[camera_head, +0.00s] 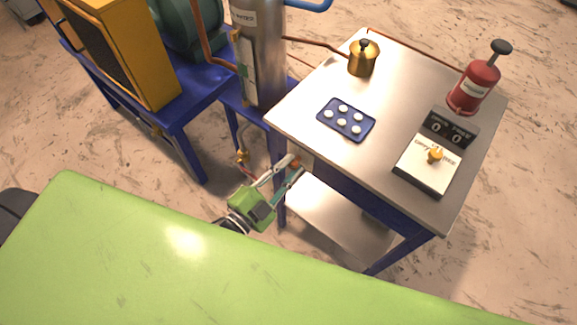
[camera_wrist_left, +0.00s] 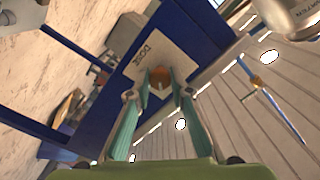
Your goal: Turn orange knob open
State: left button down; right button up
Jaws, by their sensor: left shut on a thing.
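The orange knob (camera_wrist_left: 160,78) sits in front of a pale plate with dark lettering (camera_wrist_left: 158,46) in the left wrist view. In the head view the knob (camera_head: 295,164) is a small orange spot below the near left edge of the metal-topped table. My left gripper (camera_head: 291,167) reaches up to it from below. In the left wrist view my left gripper (camera_wrist_left: 160,92) has one finger on each side of the knob and is shut on it. The fingertips and the gripper hide part of the knob. My right gripper is in neither view.
The metal-topped table (camera_head: 310,99) carries a blue tray of white discs (camera_head: 346,119), a brass pot (camera_head: 363,58), a red cylinder (camera_head: 474,87) and a control box (camera_head: 428,165). A steel cylinder (camera_head: 259,55) and copper pipes stand close left of it.

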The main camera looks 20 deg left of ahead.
pick_arm(q)
jog(key=m, duration=0.4)
jog(key=shift+m, duration=0.3)
jog(key=shift+m+b, duration=0.5)
jog(key=shift+m, duration=1.5)
jog(key=c, duration=1.8)
grip_release()
jog(key=v, duration=1.2)
